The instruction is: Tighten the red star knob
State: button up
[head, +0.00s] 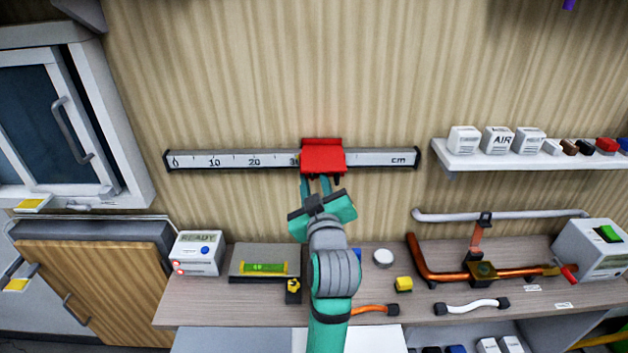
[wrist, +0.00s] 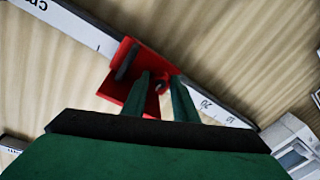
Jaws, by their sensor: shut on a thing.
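A red slider (head: 323,157) sits on a wall-mounted scale rail (head: 230,160) marked in cm, close to the 30 mark. My gripper (head: 315,181) reaches up to the lower part of the slider. In the wrist view the two green fingers (wrist: 162,82) are shut on a small red part at the slider's face, which I take as the red star knob. The fingers hide most of it, so its star shape cannot be made out. The slider also shows in the wrist view (wrist: 122,82), tilted with the rail.
A white shelf (head: 530,155) with labelled boxes is at the right. The wall around the rail is clear.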

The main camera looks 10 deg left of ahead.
jog(key=shift+m, duration=0.3)
jog(key=m, duration=0.6)
jog(key=shift+a+f+t, duration=0.1)
jog(key=shift+f+t, duration=0.05)
jog(key=shift+t, duration=0.15)
jog(key=m, duration=0.4)
jog(key=shift+t, duration=0.3)
jog(key=m+h, duration=0.1)
jog(key=m, duration=0.3)
jog(key=shift+a, duration=0.15)
jog(key=m+h, duration=0.1)
jog(key=m, duration=0.5)
jog(key=shift+r+m+h, duration=0.2)
jog(key=shift+m+h, duration=0.1)
jog(key=shift+m, duration=2.3)
